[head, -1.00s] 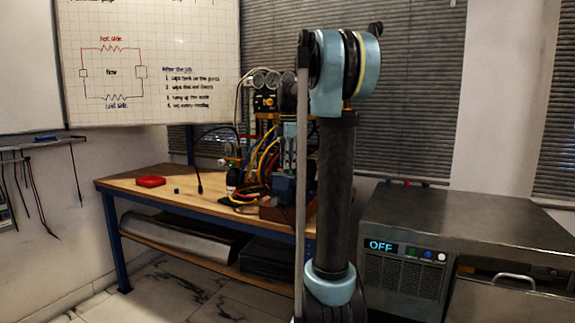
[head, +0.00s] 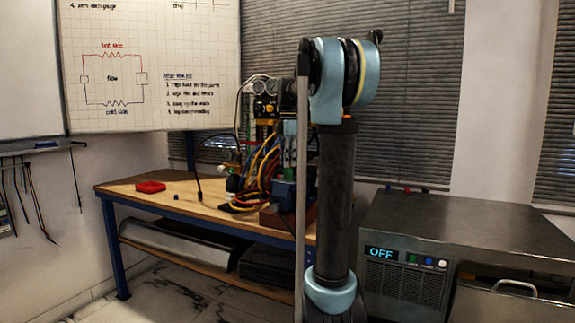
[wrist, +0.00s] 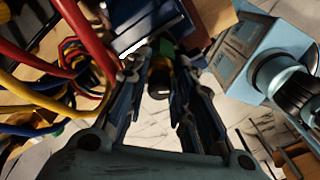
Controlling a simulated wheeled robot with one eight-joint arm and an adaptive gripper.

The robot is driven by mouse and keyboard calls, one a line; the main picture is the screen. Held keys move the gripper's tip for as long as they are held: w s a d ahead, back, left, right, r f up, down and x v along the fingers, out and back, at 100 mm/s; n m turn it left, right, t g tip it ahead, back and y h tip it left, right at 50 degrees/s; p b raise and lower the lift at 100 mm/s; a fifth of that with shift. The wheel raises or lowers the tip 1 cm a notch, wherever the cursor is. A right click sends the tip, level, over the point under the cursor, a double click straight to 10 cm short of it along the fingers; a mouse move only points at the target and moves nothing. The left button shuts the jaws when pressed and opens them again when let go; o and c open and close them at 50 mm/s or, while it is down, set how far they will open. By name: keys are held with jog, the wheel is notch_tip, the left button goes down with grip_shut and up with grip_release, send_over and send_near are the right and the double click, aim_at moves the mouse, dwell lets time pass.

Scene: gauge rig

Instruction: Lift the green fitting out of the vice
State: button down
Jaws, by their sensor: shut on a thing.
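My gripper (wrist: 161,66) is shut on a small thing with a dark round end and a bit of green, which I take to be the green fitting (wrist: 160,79). The blue vice (wrist: 152,26) shows just beyond the fingertips in the wrist view. In the head view, the vice (head: 284,193) stands near the bench's right end and my gripper (head: 290,150) points down above it, partly behind my arm.
Red, yellow and blue hoses (head: 262,168) crowd the rig just left of the vice; they also show close to the gripper in the wrist view (wrist: 55,75). A metal unit (head: 405,270) reading OFF stands right.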

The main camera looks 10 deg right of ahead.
jog(key=shift+r, duration=2.5)
jog(key=shift+s, duration=0.1)
